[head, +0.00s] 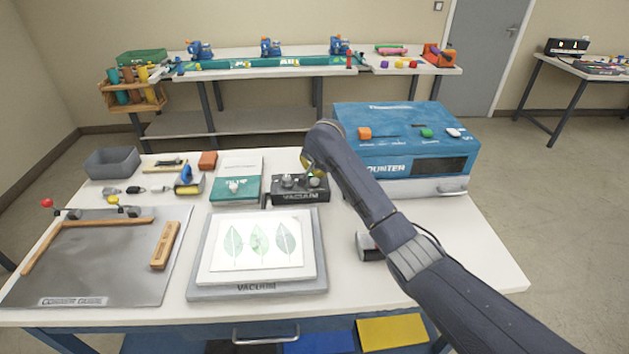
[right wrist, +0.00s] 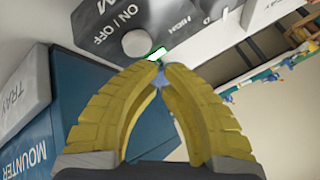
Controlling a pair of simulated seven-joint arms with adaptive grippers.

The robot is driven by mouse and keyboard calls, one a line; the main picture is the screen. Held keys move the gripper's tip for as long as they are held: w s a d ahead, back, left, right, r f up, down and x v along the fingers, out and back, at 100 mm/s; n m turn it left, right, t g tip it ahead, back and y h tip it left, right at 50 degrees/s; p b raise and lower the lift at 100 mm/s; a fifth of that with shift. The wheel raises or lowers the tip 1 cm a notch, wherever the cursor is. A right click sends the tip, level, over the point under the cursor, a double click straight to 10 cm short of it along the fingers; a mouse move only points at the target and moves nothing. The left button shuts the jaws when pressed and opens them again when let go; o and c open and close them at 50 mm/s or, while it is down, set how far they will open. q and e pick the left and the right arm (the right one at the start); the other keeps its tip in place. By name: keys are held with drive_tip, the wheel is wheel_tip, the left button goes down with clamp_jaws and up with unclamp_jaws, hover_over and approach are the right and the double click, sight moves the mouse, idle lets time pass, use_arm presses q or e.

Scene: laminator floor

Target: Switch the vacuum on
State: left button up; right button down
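The black vacuum control box (head: 300,198) stands at the back middle of the white table, with grey knobs on top. In the right wrist view the dark box face (right wrist: 185,15) shows "ON / OFF" and "HIGH" lettering. A round grey knob (right wrist: 136,43) sits beside the "ON / OFF" lettering, and a small green-and-white spot (right wrist: 157,54) shows next to it. My right gripper (head: 308,166) is over the back of the box. Its yellow fingertips (right wrist: 160,67) are together near the knob and green spot; contact cannot be told. My left gripper is not in view.
A grey vacuum plate (head: 205,292) with a leaf print (head: 262,244) lies in front. The blue mounter (head: 405,125) stands to the right, a teal-covered book (head: 235,190) to the left. A corner guide board (head: 100,270) is at left. My right arm crosses the right side of the table.

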drive_tip(key=shift+r, duration=2.9)
